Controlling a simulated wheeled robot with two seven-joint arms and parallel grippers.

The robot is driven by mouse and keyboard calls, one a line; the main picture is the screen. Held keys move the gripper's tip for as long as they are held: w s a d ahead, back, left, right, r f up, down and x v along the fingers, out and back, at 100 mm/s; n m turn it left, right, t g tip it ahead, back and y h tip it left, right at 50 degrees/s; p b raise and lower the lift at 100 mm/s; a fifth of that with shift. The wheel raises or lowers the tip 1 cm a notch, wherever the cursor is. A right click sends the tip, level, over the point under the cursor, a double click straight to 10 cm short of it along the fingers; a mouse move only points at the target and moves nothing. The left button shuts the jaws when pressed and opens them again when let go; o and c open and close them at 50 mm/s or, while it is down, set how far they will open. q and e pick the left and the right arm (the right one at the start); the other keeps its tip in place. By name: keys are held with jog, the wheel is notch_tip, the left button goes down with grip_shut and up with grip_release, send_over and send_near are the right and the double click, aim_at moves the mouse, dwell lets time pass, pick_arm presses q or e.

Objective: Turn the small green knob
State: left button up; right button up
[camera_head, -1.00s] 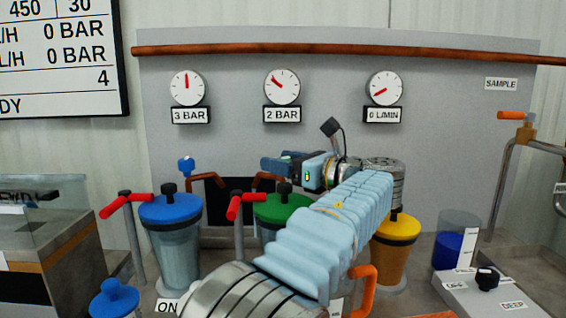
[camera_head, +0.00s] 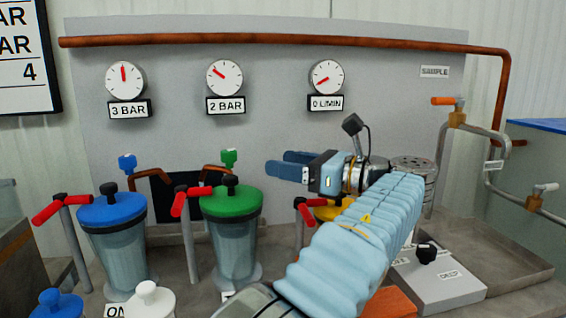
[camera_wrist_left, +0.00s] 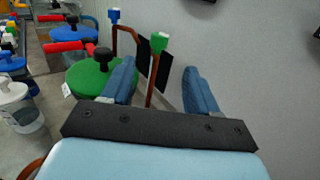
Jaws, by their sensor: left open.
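The small green knob (camera_head: 228,158) sits on top of a copper pipe behind the green-lidded canister (camera_head: 230,203). In the left wrist view the knob (camera_wrist_left: 158,42) shows ahead of my fingers, between them in the picture but farther off. My left gripper (camera_head: 280,165) is open and empty, to the right of the knob and at about its height. Its two blue fingers (camera_wrist_left: 160,85) are spread apart in the wrist view. Nothing is between the fingertips that I can see touching. My right gripper is not in view.
A small blue knob (camera_head: 127,163) stands to the left on a similar pipe. Red-handled valves (camera_head: 190,200) and the blue-lidded canister (camera_head: 113,210) stand in front. The grey gauge panel (camera_head: 270,130) rises behind. A yellow-lidded canister (camera_head: 335,210) is partly hidden by my arm.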

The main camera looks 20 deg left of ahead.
aim_at(235, 156)
pick_arm(q)
jog(key=shift+n+g, duration=0.7)
jog(key=shift+g, duration=0.1)
jog(key=a, duration=0.4)
jog(key=w+a, duration=0.1)
jog(key=a, duration=0.4)
jog(key=a+b, duration=0.1)
jog(key=a, duration=0.3)
jog(key=shift+w+a, duration=0.4)
jog(key=shift+c, duration=0.2)
